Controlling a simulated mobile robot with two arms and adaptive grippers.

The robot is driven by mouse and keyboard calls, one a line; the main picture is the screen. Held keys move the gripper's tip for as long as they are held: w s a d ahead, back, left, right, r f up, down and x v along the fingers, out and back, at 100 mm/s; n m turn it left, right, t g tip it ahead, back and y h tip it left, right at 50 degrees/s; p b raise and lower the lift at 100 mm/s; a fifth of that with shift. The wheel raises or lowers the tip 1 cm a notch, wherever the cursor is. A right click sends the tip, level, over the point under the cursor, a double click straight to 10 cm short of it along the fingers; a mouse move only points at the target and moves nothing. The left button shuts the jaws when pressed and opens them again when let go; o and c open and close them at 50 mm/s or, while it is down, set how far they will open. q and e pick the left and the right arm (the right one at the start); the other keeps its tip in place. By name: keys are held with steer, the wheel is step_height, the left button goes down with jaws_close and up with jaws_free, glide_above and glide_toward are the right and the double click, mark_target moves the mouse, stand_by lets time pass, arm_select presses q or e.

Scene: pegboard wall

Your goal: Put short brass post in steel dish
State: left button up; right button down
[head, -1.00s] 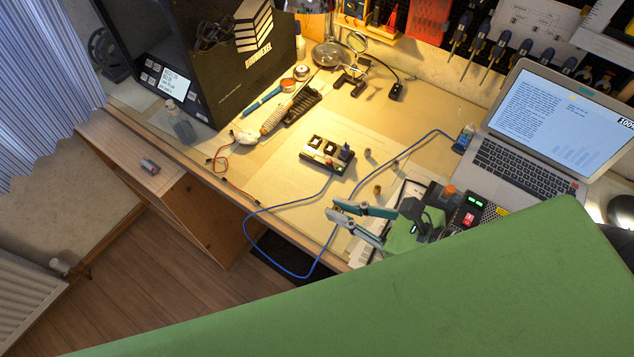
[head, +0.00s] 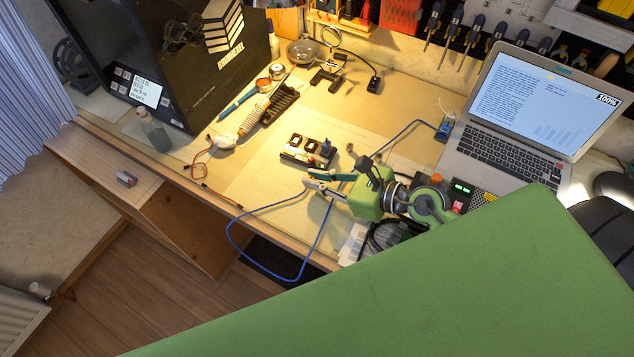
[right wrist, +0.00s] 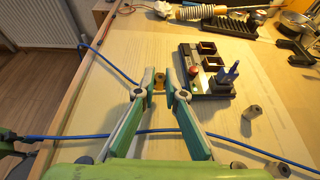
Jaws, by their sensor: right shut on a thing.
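My right gripper (head: 307,181) is over the front part of the bench in the head view. In the right wrist view my right gripper (right wrist: 160,84) is shut on the short brass post (right wrist: 159,79), held between the fingertips. The steel dish (head: 301,52) is a round shiny bowl at the back of the bench, well apart from the gripper, and looks empty. My left gripper is not in view.
A black switch box (head: 307,150) with a red button lies just beyond the gripper. A grey post (right wrist: 252,113) stands right of the gripper. A blue cable (head: 237,240) loops over the front edge. A soldering iron stand (head: 268,108) and magnifier stand (head: 327,76) flank the way back.

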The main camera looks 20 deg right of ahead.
steer(key=shift+f, duration=0.85)
steer(key=shift+f, duration=0.2)
steer(key=c, duration=2.1)
jaws_free()
steer(key=shift+r, duration=0.1)
